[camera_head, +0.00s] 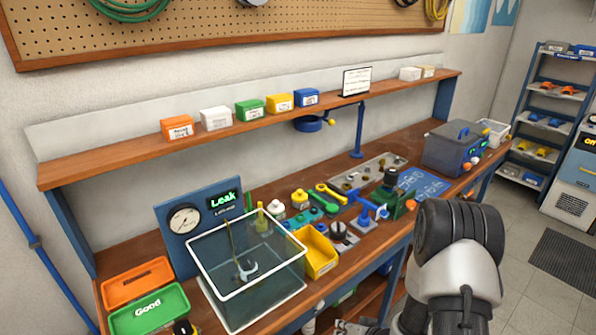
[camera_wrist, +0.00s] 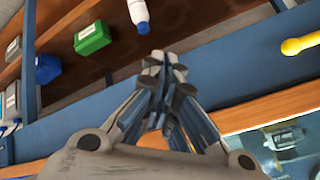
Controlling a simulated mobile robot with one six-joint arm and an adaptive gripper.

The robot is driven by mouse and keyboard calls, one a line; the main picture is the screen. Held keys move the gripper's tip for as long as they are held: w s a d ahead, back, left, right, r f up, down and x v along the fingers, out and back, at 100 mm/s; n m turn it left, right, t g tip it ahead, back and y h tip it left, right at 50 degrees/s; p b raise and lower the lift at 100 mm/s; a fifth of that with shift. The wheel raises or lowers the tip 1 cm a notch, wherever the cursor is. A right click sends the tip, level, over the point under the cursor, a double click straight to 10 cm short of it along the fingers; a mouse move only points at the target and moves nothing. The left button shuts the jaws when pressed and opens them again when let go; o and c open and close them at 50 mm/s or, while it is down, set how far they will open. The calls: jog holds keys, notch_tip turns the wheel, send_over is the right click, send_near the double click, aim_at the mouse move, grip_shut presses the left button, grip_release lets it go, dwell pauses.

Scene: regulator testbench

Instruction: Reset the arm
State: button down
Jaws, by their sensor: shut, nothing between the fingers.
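My gripper (camera_wrist: 165,68) shows in the wrist view with its fingers together and nothing between them. It is in front of the bench's blue front rail, and the lower shelf lies behind it. In the head view my arm's dark and grey links fill the lower right, in front of the bench; the fingers cannot be made out there. The wooden workbench (camera_head: 130,252) runs from the lower left to the right.
On the bench stand a clear tank (camera_head: 250,290), a gauge panel reading "Leak" (camera_head: 222,200), a yellow bin (camera_head: 318,254), orange and green "Good" trays (camera_head: 150,308) and a grey case (camera_head: 450,150). The wrist view shows a white bottle (camera_wrist: 139,12) and a green box (camera_wrist: 92,38) low down.

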jog(key=s+d+r+h, duration=0.1)
jog(key=d+r+h, duration=0.2)
jog(key=r, duration=0.9)
jog(key=s+d+r+h, duration=0.1)
jog(key=d+r+h, duration=0.15)
jog(key=r, duration=0.85)
jog(key=s+a+r+g, duration=0.1)
jog(key=s+r, duration=0.3)
jog(key=s, duration=0.4)
jog(key=s+a+r+g, duration=0.1)
jog(key=s+a+r, duration=0.2)
jog(key=s+r, duration=0.2)
jog(key=s+a+r+n+g+y, duration=0.1)
jog(key=s+r, duration=0.3)
jog(key=s, duration=0.6)
jog(key=shift+s+a+r, duration=0.3)
jog(key=shift+s+a, duration=0.05)
jog(key=shift+a, duration=0.2)
